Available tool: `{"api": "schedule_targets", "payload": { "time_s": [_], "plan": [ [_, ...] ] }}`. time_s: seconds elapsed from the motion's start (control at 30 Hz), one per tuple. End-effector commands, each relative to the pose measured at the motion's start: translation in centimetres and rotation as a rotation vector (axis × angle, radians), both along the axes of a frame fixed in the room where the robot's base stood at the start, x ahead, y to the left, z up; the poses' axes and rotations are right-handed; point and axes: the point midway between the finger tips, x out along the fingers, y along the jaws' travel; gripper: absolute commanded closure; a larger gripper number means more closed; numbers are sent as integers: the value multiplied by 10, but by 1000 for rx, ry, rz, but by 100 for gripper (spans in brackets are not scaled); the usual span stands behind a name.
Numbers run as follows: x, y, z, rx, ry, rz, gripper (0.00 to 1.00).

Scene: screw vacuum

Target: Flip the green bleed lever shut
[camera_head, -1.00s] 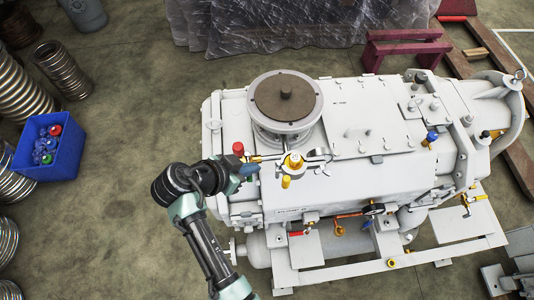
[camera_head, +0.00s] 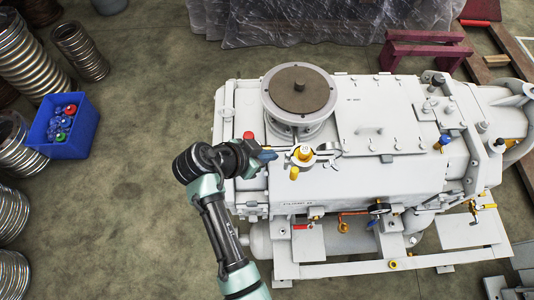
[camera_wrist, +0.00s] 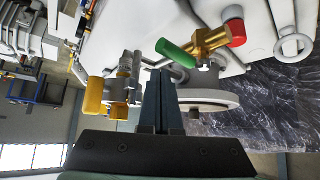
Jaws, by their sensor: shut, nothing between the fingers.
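The green bleed lever (camera_wrist: 175,53) shows in the wrist view, up and a little right of my fingertips. It sticks out leftward from a brass valve (camera_wrist: 208,42) with a red cap (camera_wrist: 235,30). My gripper (camera_wrist: 159,72) is shut and empty, its blue-grey fingers pointing up in the picture. The fingers look apart from the lever, but the depth between them is hard to judge. In the head view, my gripper (camera_head: 268,155) is at the machine's left end, just below the red cap (camera_head: 248,135). I cannot make out the green lever there.
The white vacuum machine (camera_head: 385,165) fills the middle and right. A brass-topped fitting (camera_head: 303,153) stands right of my gripper; yellow handles (camera_wrist: 94,95) show left of my fingers. A round flange (camera_head: 299,92) rises behind. A blue crate (camera_head: 75,142) stands at left, with clear floor between.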

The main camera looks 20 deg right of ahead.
Motion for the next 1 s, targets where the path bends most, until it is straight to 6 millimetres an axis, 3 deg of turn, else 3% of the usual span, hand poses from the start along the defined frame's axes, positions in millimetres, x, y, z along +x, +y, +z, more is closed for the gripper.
{"api": "schedule_targets", "payload": {
  "time_s": [0.07,0.2,0.5,1.0],
  "plan": [
    [3,-16,5,0,-1,-7,100],
    [11,14,29,-2,-6,1,100],
    [18,47,68,-3,-1,-4,100],
    [19,52,77,-4,2,-7,100]
  ]
}}
